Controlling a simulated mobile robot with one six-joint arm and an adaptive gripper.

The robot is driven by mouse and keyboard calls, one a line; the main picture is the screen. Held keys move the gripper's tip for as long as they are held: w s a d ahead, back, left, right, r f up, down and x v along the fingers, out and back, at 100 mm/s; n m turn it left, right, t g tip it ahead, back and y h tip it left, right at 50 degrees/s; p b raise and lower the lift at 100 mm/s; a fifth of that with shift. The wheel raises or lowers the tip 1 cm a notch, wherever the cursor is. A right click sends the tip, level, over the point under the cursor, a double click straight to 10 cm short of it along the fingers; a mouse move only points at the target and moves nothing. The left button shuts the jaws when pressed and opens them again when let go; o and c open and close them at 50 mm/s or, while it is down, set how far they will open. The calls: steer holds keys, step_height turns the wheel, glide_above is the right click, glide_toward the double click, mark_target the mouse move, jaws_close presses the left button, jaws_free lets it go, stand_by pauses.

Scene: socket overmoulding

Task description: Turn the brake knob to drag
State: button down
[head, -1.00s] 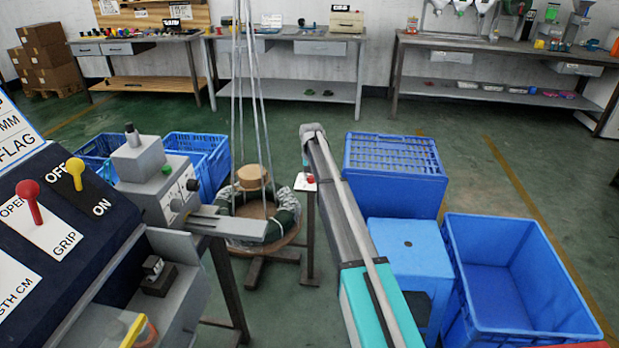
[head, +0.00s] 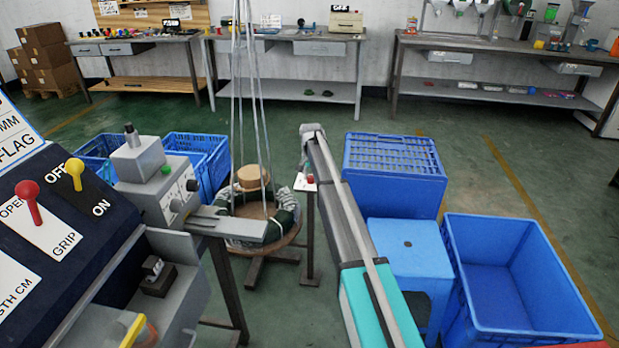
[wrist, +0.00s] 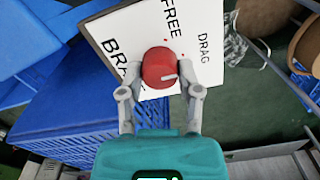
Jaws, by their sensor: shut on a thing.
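The red brake knob (wrist: 158,64) sits on a white plate (wrist: 112,33) lettered BRAKE, FREE and DRAG. FREE stands above the knob in the wrist view, and DRAG is at its upper right. A short white mark shows on the knob's lower right part; which word it points to I cannot tell. My gripper (wrist: 161,72) is shut on the knob, one finger on each side. In the head view the red knob (head: 309,179) is small on its post, left of the long grey and teal arm; the fingers cannot be made out there.
A hanging wire bundle with a round wooden reel (head: 250,177) is just left of the knob post. A blue crate (head: 395,160), a blue stool (head: 408,240) and an open blue bin (head: 565,310) stand to the right. A control panel (head: 110,240) is at left.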

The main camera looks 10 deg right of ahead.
steer(key=shift+c, duration=1.4)
jaws_free()
steer(key=shift+a, duration=0.1)
steer(key=shift+r, duration=0.1)
